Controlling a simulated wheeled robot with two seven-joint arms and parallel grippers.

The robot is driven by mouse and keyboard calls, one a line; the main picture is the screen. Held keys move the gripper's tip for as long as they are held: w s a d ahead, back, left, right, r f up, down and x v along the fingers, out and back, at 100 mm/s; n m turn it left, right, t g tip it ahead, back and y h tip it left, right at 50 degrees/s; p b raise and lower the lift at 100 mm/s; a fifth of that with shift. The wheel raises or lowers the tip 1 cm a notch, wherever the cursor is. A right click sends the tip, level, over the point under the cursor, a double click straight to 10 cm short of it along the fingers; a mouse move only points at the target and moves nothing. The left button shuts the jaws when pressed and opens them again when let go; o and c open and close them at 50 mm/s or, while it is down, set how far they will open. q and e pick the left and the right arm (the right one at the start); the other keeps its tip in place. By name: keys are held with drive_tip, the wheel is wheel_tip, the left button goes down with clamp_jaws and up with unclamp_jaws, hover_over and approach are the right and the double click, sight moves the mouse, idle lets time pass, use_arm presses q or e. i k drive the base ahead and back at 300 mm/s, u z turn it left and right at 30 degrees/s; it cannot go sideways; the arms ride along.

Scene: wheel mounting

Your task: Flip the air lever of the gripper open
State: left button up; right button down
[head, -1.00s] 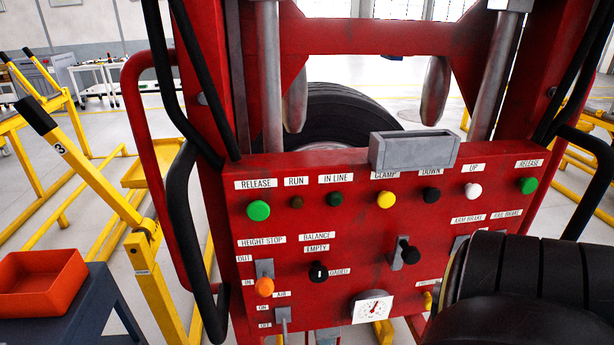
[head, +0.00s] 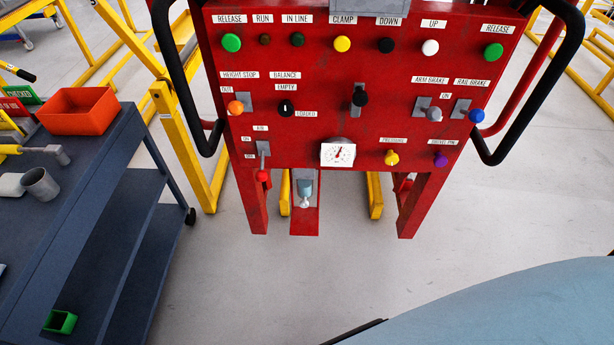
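The red control panel (head: 310,130) of the wheel-mounting machine fills the upper middle of the head view. The air lever (head: 263,158) is at its lower left, a grey lever with a red knob (head: 262,175) at its lower end. It hangs downward beside the small AIR, ON and OFF labels, with the knob below the OFF label. Nothing touches it. Neither of my grippers is in view.
A blue-grey cart (head: 118,190) with an orange bin (head: 80,110) stands to the left. Black handles (head: 180,110) flank the panel. Other panel controls sit close by, including the orange knob (head: 236,107) and gauge (head: 338,153). Floor below is clear.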

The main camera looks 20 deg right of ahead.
sight(261, 175)
drive_tip(key=z, duration=0.65)
drive_tip(key=k, duration=0.8)
drive_tip(key=z, duration=0.65)
drive_tip(key=k, duration=0.55)
drive_tip(key=u, duration=0.55)
drive_tip(key=i, duration=0.65)
drive_tip(key=u, duration=0.8)
drive_tip(key=i, duration=1.05)
drive_tip(key=z, duration=0.35)
